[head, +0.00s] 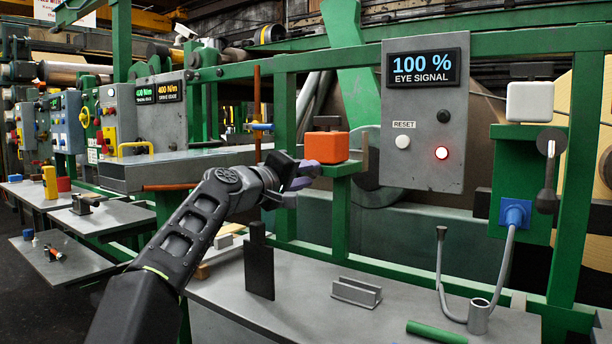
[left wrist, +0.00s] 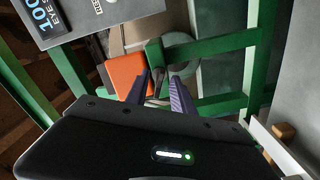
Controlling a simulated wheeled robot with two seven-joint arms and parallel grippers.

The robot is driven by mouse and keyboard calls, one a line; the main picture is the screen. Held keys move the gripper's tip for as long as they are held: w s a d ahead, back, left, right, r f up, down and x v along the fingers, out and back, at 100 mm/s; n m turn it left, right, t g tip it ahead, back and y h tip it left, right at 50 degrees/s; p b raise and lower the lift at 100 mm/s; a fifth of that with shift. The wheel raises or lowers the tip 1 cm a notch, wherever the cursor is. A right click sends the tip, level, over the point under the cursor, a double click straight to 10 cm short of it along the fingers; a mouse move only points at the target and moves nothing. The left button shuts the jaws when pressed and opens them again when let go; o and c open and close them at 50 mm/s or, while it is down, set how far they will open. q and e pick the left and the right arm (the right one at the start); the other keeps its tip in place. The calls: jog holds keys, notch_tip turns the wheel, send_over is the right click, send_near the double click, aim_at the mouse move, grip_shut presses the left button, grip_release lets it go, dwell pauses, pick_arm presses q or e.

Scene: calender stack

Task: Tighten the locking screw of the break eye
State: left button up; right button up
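The orange box (head: 326,147), which looks like the break eye, sits on a green bracket (head: 342,168) fixed to the green frame. A dark block (head: 327,122) is above it. My left gripper (head: 305,175) is at the box's lower left, just in front of the bracket. In the left wrist view its two purple fingers (left wrist: 163,80) are apart, pointing at the bracket end (left wrist: 154,53) beside the orange box (left wrist: 126,73). A small dark part shows between the fingers; I cannot tell whether it is the locking screw or whether they touch it. My right gripper is out of view.
A grey panel (head: 425,160) reads "100 % EYE SIGNAL", with a lit red lamp (head: 441,153) and a white reset button (head: 403,142). Below, the grey table (head: 310,300) carries a dark upright plate (head: 258,268), a grey channel piece (head: 356,292) and a green rod (head: 437,332).

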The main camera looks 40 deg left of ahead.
pick_arm(q)
jog(key=s, duration=0.7)
jog(key=shift+s+b, duration=0.4)
jog(key=shift+b, duration=0.05)
jog(key=shift+d, duration=0.1)
